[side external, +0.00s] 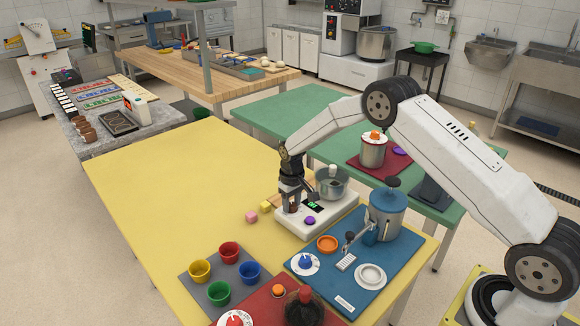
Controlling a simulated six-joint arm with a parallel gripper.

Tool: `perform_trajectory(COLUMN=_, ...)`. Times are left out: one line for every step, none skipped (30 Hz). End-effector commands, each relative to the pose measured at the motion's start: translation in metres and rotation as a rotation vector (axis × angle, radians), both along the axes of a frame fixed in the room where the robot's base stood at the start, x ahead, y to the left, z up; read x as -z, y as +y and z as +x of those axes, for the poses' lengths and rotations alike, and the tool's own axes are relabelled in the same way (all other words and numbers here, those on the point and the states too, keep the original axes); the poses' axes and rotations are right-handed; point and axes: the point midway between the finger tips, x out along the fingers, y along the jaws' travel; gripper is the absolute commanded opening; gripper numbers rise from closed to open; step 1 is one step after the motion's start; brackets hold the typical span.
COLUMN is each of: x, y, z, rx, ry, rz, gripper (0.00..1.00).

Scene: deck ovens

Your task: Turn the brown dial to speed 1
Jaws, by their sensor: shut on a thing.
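A white appliance (334,222) with a metal bowl (333,187) stands on the yellow table. Its front carries a small display (313,205) with green figures, too small to read, and a purple knob (310,220). The brown dial (293,208) is at the left end of this front, mostly hidden by my gripper. My gripper (293,204) points down over the dial and is shut on it. The dial's pointer and any speed marks around it cannot be made out.
A blue mat (329,286) with a blue dial (305,262) and a blue pot (393,222) is in front. The yellow table (185,178) is clear further left.

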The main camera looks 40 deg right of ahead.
Motion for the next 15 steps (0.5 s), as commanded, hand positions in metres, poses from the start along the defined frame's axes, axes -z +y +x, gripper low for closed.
perform_trajectory(x=-0.0002, y=0.0005, z=-0.0001, rx=0.012, ry=0.001, rz=0.000, gripper=0.00)
perform_trajectory(x=-0.0002, y=0.0005, z=-0.0001, rx=0.022, ry=0.001, rz=0.000, gripper=0.00)
perform_trajectory(x=-0.0001, y=0.0005, z=-0.0001, rx=0.038, ry=0.002, rz=0.000, gripper=0.00)
perform_trajectory(x=-0.0001, y=0.0005, z=-0.0001, rx=0.050, ry=0.002, rz=0.000, gripper=0.00)
perform_trajectory(x=-0.0001, y=0.0005, z=-0.0001, rx=0.066, ry=0.002, rz=0.000, gripper=0.00)
perform_trajectory(x=0.0000, y=0.0004, z=-0.0002, rx=0.086, ry=0.002, rz=-0.001, gripper=0.00)
perform_trajectory(x=0.0000, y=0.0004, z=-0.0002, rx=0.104, ry=0.003, rz=-0.001, gripper=0.00)
perform_trajectory(x=0.0000, y=0.0004, z=-0.0002, rx=0.123, ry=0.003, rz=-0.001, gripper=0.00)
perform_trajectory(x=0.0000, y=0.0004, z=-0.0002, rx=0.149, ry=0.003, rz=-0.001, gripper=0.00)
perform_trajectory(x=0.0000, y=0.0004, z=-0.0003, rx=0.171, ry=0.003, rz=-0.001, gripper=0.00)
perform_trajectory(x=0.0001, y=0.0004, z=-0.0003, rx=0.193, ry=0.003, rz=-0.001, gripper=0.00)
perform_trajectory(x=0.0001, y=0.0004, z=-0.0003, rx=0.224, ry=0.003, rz=0.000, gripper=0.00)
perform_trajectory(x=0.0001, y=0.0004, z=-0.0003, rx=0.247, ry=0.003, rz=0.000, gripper=0.00)
perform_trajectory(x=0.0001, y=0.0004, z=-0.0003, rx=0.271, ry=0.003, rz=0.000, gripper=0.00)
perform_trajectory(x=0.0001, y=0.0004, z=-0.0004, rx=0.303, ry=0.003, rz=0.000, gripper=0.00)
